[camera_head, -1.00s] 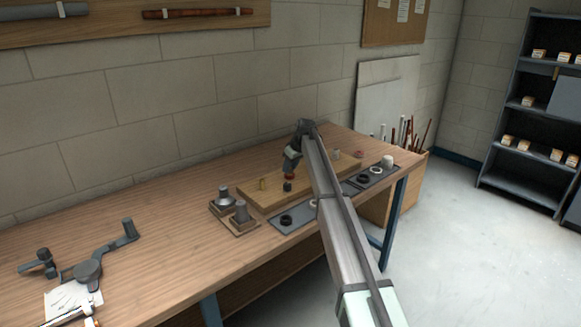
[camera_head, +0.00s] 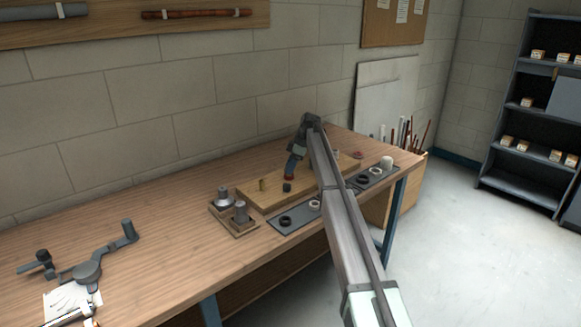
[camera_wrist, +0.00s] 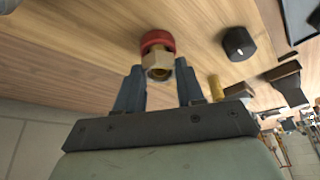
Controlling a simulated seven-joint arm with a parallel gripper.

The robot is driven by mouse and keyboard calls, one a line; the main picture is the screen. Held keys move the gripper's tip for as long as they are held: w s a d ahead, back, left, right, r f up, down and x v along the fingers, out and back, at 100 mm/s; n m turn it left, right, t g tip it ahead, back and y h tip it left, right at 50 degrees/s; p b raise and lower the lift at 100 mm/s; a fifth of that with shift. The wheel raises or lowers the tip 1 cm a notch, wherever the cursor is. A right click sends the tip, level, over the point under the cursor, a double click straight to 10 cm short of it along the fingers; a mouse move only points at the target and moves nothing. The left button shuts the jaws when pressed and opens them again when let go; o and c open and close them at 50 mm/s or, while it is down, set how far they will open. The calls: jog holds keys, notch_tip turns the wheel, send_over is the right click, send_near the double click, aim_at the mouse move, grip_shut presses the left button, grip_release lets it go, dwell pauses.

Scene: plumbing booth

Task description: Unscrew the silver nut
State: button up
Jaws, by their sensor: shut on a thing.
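The nut (camera_wrist: 156,61) is a pale metallic hex piece with a brassy tint in the wrist view. It sits against a red ring-shaped part (camera_wrist: 157,39) on the wooden board. My gripper (camera_wrist: 160,72) has a finger on either side of the nut and is shut on it. The nut is too small and covered to make out there.
A black knob-like piece (camera_wrist: 238,44) stands beside the nut. A small brass post (camera_head: 262,185) is on the board.

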jog(key=shift+n, duration=0.5)
jog(key=o, duration=1.7)
jog(key=shift+o, duration=0.2)
jog(key=shift+r, duration=0.1)
jog(key=shift+r, duration=2.4)
